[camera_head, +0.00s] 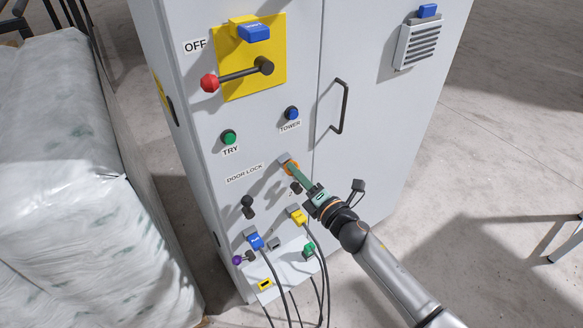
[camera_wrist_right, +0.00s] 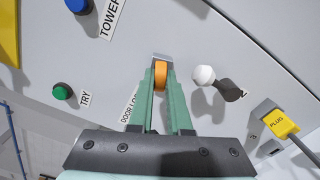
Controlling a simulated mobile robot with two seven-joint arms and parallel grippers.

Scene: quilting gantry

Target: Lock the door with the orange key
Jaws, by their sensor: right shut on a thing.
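The orange key (camera_wrist_right: 160,76) is between the fingertips of my right gripper (camera_wrist_right: 161,80), which is shut on it. In the head view the orange key (camera_head: 291,168) shows at the tip of the right gripper (camera_head: 295,172), against the cabinet face at a small grey lock piece (camera_head: 285,158). The DOOR LOCK label (camera_head: 244,173) is just left of it. How deep the key sits and how far it is turned cannot be told. The cabinet door (camera_head: 375,100) with a black handle (camera_head: 341,106) looks closed. My left gripper is in neither view.
Below the lock are dark knobs (camera_head: 248,206), a blue plug (camera_head: 254,239), a yellow plug (camera_head: 297,216) and a green plug (camera_head: 309,250) with hanging cables. A red-ended lever (camera_head: 210,83) sticks out above.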

